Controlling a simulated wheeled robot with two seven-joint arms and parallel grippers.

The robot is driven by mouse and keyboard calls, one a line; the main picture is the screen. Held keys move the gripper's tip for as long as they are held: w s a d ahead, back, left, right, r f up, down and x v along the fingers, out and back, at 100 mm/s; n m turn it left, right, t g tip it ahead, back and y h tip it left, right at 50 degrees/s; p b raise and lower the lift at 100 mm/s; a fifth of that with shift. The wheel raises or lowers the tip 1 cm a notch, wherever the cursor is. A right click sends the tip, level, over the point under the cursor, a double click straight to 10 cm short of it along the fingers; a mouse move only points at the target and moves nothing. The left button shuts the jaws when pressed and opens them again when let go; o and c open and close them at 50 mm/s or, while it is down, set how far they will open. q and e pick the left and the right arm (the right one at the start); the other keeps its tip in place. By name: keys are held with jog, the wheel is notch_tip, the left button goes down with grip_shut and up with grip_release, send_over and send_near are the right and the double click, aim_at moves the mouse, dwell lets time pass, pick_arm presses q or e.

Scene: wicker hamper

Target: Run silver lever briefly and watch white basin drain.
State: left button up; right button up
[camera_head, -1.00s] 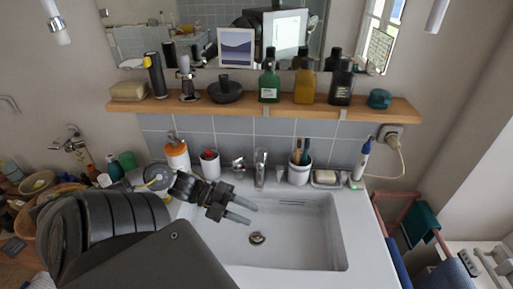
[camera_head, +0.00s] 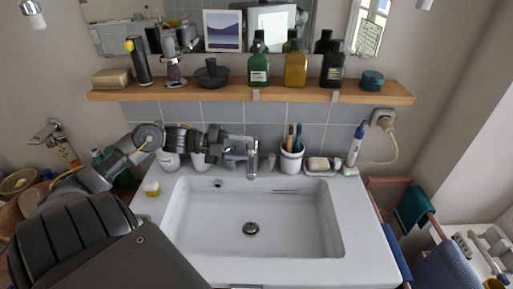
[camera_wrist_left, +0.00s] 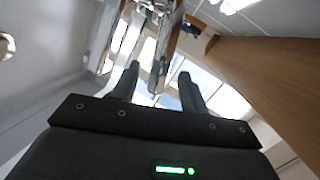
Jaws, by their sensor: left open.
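The white basin (camera_head: 205,240) fills the middle of the head view, with a dark round drain (camera_head: 250,229) in its floor. The silver tap (camera_head: 253,165) stands at its back edge, and my left gripper partly hides it, so I cannot make out its lever clearly. My left gripper (camera_head: 250,147) is open at the tap's upper part. In the left wrist view the open fingers (camera_wrist_left: 158,85) point at the chrome tap (camera_wrist_left: 160,45), which shows between and beyond them. I cannot tell whether they touch. No running water is clear. My right gripper is not in view.
A wooden shelf (camera_head: 220,95) with several bottles runs above the tap. A cup with toothbrushes (camera_head: 291,157), a soap dish (camera_head: 320,166) and an electric toothbrush (camera_head: 355,146) stand right of the tap. White containers (camera_head: 168,160) stand behind my left arm. The basin's inside is clear.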

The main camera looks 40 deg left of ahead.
pick_arm(q)
jog(key=shift+p+x, duration=0.45)
jog(key=shift+x, duration=2.1)
jog(key=shift+c, duration=0.2)
grip_shut()
